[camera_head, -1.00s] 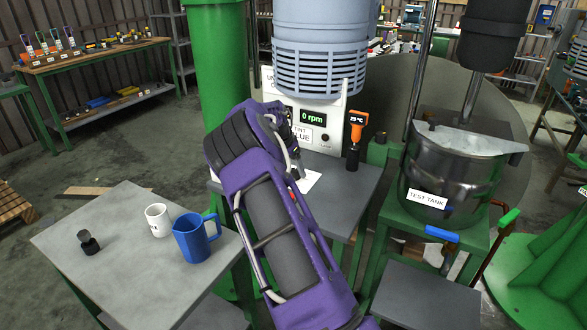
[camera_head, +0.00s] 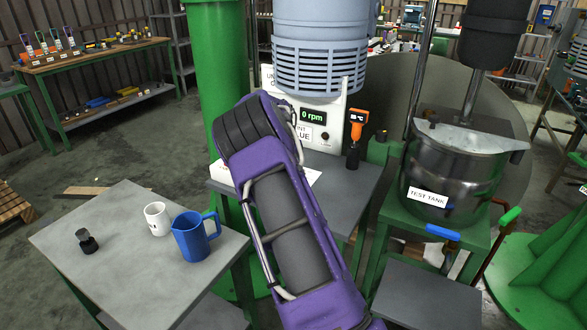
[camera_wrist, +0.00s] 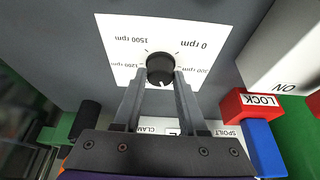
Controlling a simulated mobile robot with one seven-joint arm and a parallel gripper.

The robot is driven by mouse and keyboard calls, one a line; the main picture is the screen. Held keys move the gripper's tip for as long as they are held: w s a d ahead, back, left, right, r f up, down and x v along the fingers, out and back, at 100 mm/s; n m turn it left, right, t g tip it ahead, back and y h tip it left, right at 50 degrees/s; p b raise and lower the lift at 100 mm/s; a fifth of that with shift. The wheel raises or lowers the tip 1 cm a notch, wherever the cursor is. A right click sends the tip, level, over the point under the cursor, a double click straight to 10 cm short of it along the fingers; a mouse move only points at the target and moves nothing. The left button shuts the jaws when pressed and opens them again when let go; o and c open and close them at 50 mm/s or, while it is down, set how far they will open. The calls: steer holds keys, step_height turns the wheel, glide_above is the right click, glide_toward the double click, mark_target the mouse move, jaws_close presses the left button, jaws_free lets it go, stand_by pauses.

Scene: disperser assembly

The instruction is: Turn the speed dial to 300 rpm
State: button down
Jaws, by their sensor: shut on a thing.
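The black speed dial (camera_wrist: 160,68) sits on a white scale plate (camera_wrist: 118,42) in the wrist view, which shows the lettering upside down. The "0 rpm" label is at upper right and "1500 rpm" at upper left. "1200 rpm" is at left, and a partly covered label, seemingly "300 rpm", is at right. A small white mark shows at the dial's lower edge. My gripper (camera_wrist: 160,76) is shut on the dial, one finger on each side. In the head view my arm hides the dial and gripper. The green display (camera_head: 313,116) reads "0 rpm".
A red "LOCK" block (camera_wrist: 252,104) and blue block (camera_wrist: 266,134) are close right of my gripper. The test tank (camera_head: 450,175) is farther right. A blue jug (camera_head: 190,240) and white mug (camera_head: 157,219) stand on the left table.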

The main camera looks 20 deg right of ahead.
steer(key=n+y+b, duration=0.1)
steer(key=n, duration=0.2)
steer(key=n+t+y+b, duration=0.1)
steer(key=n, duration=0.2)
steer(key=shift+s+d, duration=0.1)
steer(key=shift+d, duration=0.1)
steer(key=n+y, duration=0.1)
steer(key=n, duration=0.1)
steer(key=n+y, duration=0.1)
steer(key=n, duration=0.2)
steer(key=shift+t, duration=0.4)
steer(key=shift+n, duration=0.5)
steer(key=shift+c, duration=2.3)
jaws_free()
steer(key=p+v, duration=0.1)
steer(key=v, duration=1.6)
steer(key=shift+d+r, duration=0.15)
steer(key=shift+r, duration=0.1)
